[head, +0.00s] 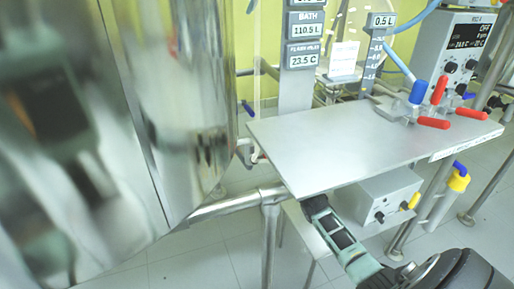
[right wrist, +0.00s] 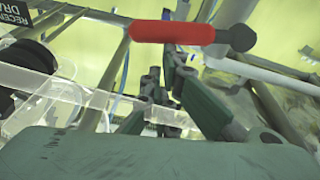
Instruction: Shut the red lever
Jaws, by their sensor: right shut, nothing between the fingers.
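A red lever (right wrist: 172,32) lies almost level across the top of the right wrist view, with a dark round knob-like part at its right end. My right gripper (right wrist: 165,68) is shut and empty, its fingers just below the lever in that picture. I cannot tell whether they touch it. In the head view my right gripper (head: 316,205) is at the front edge of the steel shelf. On the shelf stand an upright red lever (head: 439,90) and two lying ones, one in front (head: 433,123) and one to the right (head: 472,113). My left gripper is out of view.
The steel shelf (head: 350,135) is largely bare. A shiny steel vessel (head: 190,100) fills the left. A blue lever (head: 418,92) stands beside the red ones. A grey box (head: 378,195) hangs below the shelf, and a control unit (head: 463,50) stands at the back right.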

